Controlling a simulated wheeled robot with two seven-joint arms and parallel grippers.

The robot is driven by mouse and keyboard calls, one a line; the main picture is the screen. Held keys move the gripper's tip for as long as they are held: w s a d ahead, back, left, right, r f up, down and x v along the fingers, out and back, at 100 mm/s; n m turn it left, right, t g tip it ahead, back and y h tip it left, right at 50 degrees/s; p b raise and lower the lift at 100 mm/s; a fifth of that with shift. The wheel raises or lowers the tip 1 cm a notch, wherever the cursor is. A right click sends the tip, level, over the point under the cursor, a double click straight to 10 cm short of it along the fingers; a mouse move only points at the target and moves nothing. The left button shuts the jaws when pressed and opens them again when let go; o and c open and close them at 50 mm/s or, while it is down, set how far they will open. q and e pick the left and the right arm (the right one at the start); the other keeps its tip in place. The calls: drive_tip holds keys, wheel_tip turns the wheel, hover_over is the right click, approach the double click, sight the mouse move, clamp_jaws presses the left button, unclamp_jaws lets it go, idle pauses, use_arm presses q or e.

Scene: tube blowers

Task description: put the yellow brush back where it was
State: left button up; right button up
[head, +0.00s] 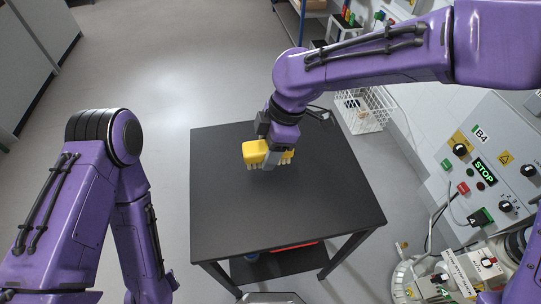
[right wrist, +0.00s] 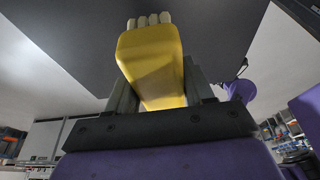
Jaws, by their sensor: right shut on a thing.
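The yellow brush (head: 256,151) has a yellow body and pale bristle tufts. My right gripper (head: 268,150) is shut on it above the dark table (head: 300,210), toward the table's far half. In the head view the bristles point down toward the table top; I cannot tell whether they touch it. In the right wrist view the brush (right wrist: 150,62) sits between the two grey fingers (right wrist: 155,90), its pale bristles at the far end. My left arm shows at the left of the head view, but its gripper is out of view.
A lower shelf (head: 285,262) holds a red item. A white wire basket (head: 365,108) stands behind the table at right. A control panel (head: 490,165) with a STOP display is at the right. Floor at the left is clear.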

drive_tip(key=w+f, duration=0.2)
drive_tip(key=f, duration=0.1)
drive_tip(key=w+f, duration=0.2)
drive_tip(key=shift+w+d+f, duration=0.1)
drive_tip(key=shift+d+f, duration=0.15)
wheel_tip(320, 180, down, 3)
drive_tip(key=shift+r+p, duration=0.2)
drive_tip(key=shift+p, duration=0.2)
drive_tip(key=shift+f, duration=0.2)
drive_tip(key=shift+c, duration=0.4)
drive_tip(key=o, duration=1)
drive_tip(key=shift+r, duration=0.1)
drive_tip(key=v, duration=1.2)
